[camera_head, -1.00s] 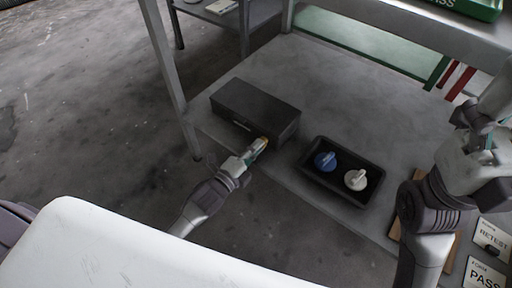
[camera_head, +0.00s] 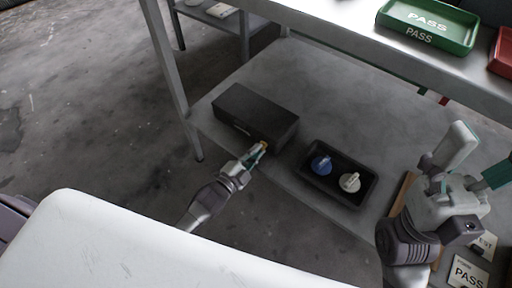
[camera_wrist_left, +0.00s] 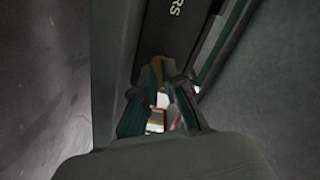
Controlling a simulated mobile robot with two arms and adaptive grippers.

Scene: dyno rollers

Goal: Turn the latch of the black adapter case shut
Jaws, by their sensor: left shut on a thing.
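The black adapter case (camera_head: 258,112) is a closed dark box on the lower shelf, near its front edge. Its latch (camera_wrist_left: 157,68), a small brass-coloured piece, is on the case's front side at the right end. My left gripper (camera_head: 261,148) reaches it from the front and is shut on it. In the left wrist view the two teal-padded fingers (camera_wrist_left: 160,86) close around the latch, hiding part of it. The latch's exact angle is hard to tell. My right gripper (camera_head: 480,160) is at the right, its fingers spread apart, empty and away from the case.
A black tray (camera_head: 329,192) with a blue knobbed piece (camera_head: 321,165) and a white one (camera_head: 350,182) stands right of the case. PASS cards (camera_head: 468,273) lie at the lower right. A green PASS bin (camera_head: 428,24) and a red bin (camera_head: 503,52) stand on the upper table.

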